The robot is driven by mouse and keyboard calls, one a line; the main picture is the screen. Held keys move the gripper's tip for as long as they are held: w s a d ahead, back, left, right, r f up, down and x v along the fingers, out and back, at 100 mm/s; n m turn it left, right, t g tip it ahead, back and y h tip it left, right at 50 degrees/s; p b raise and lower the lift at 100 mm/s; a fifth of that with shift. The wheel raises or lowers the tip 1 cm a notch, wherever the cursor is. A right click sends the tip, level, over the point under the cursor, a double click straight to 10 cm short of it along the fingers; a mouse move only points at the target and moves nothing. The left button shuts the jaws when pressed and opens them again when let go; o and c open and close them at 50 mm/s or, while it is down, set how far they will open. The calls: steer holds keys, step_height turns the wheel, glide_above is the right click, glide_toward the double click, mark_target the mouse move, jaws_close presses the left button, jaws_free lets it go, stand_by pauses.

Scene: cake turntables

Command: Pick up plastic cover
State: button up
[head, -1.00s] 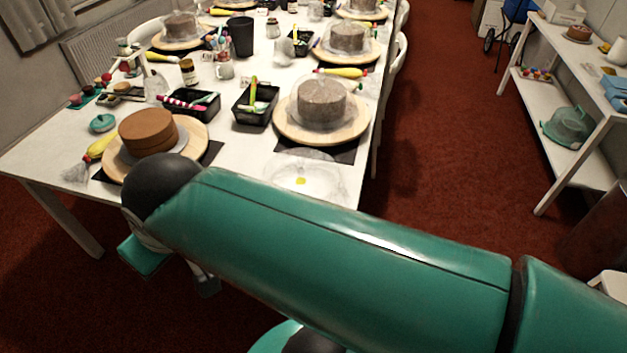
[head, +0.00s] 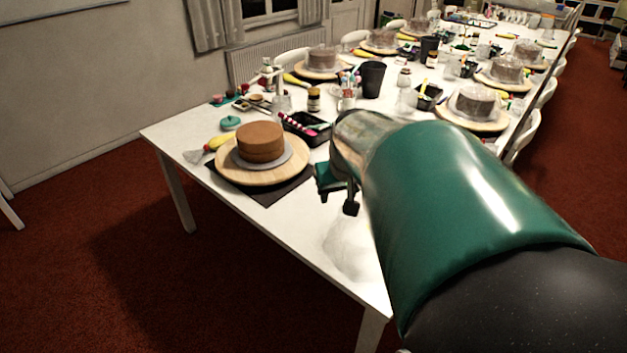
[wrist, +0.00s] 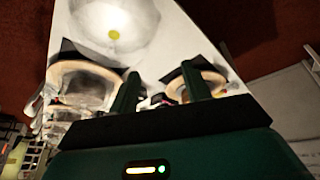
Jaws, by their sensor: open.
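The clear plastic cover (head: 352,246) lies on the white table near its front corner, partly hidden by my arm in the head view. In the wrist view the cover (wrist: 132,18) is a round, see-through dome with a yellow spot on it, at the upper left. My gripper (head: 338,193) is above the table beside the cover, apart from it as far as I can tell. In the wrist view my gripper (wrist: 160,88) has its two green fingers spread with nothing between them. The cover is beyond the fingertips and to the left.
A brown cake (head: 261,142) stands on a wooden turntable (head: 290,172) to the left of my gripper. A black tray (head: 299,134) with tools sits behind it. Several covered cakes stand farther along the table (head: 262,228). The tabletop around the cover is mostly bare.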

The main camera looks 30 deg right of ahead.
steer(key=s+d+f+m, duration=0.1)
steer(key=d+f, duration=0.2)
steer(key=d, duration=0.5)
steer(key=d+f+m, duration=0.1)
steer(key=d+f, duration=0.1)
steer(key=d, duration=0.5)
steer(key=shift+g, duration=0.3)
steer(key=x, duration=0.8)
steer(key=shift+w+d, duration=0.15)
steer(key=x, duration=0.5)
steer(key=shift+w+f, duration=0.2)
steer(key=shift+f, duration=0.15)
jaws_close()
